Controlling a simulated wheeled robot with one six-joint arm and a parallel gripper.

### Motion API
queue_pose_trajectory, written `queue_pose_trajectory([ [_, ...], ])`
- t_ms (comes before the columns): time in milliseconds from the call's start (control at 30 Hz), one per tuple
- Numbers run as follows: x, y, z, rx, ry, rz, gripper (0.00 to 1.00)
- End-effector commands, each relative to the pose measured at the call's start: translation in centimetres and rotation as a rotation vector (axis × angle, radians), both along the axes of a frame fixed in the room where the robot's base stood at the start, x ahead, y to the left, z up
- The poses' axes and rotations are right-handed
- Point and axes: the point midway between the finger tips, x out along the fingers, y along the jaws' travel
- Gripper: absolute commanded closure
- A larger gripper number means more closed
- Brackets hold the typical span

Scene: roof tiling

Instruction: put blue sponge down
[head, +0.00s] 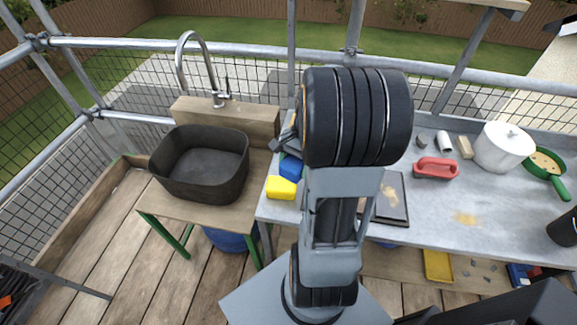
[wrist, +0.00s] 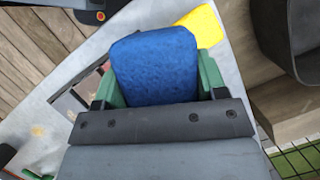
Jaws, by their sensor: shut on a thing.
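A blue sponge (wrist: 155,66) fills the middle of the wrist view, held between the green fingers of my gripper (wrist: 158,85). My gripper is shut on it. In the head view the blue sponge (head: 290,167) shows partly beside my arm, over the left end of the grey worktop (head: 460,215). My arm hides most of my gripper there. A yellow block (head: 281,187) lies just in front of the sponge at the worktop's left edge. It also shows beyond the sponge in the wrist view (wrist: 203,24). I cannot tell whether the sponge touches the worktop.
A black basin (head: 200,165) and a tap (head: 192,65) stand left on a wooden bench. The worktop's front middle is clear.

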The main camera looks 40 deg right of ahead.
Motion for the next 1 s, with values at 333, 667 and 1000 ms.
queue_pose_trajectory([
  [333,7.3,-3.9,-3.7,0.003,0.004,-0.003,0.61],
  [667,10.4,-5.5,-8.2,0.002,0.001,-0.004,0.61],
  [1000,11.3,-6.0,-10.6,0.003,0.004,-0.004,0.61],
])
